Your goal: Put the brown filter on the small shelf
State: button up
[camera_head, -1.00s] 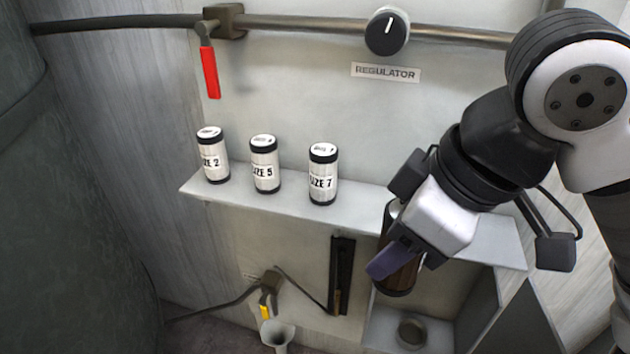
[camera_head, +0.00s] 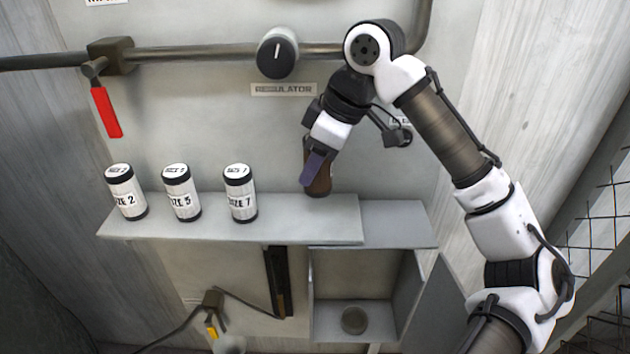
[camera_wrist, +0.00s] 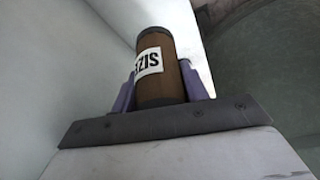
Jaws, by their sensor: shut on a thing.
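The brown filter (camera_head: 322,180) is a dark-capped cylinder, upright or nearly so, at the right part of the small shelf (camera_head: 290,229). Its bottom is at or just above the shelf top; I cannot tell whether it touches. My gripper (camera_head: 316,169) is shut on it, with a purple finger in front of it. In the wrist view the filter (camera_wrist: 160,80) stands between the two purple fingers, and its white label reads "SIZ", the rest hidden. Part of the filter is hidden by the gripper in the head view.
White filters marked Size 2 (camera_head: 127,193), Size 5 (camera_head: 181,193) and Size 7 (camera_head: 240,194) stand on the shelf to the left. The wall is close behind, with a regulator knob (camera_head: 278,53). An open compartment (camera_head: 350,275) lies below right.

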aim_at(315, 190)
notch_tip(315, 190, down, 5)
jog(key=shift+s+p, duration=0.1)
jog(key=shift+p, duration=0.3)
jog(key=shift+w+f, duration=0.2)
jog(key=shift+f, duration=0.35)
jog(key=shift+f, duration=0.15)
jog(key=o, duration=1)
jog(key=b+v, duration=0.1)
jog(key=v, duration=1.1)
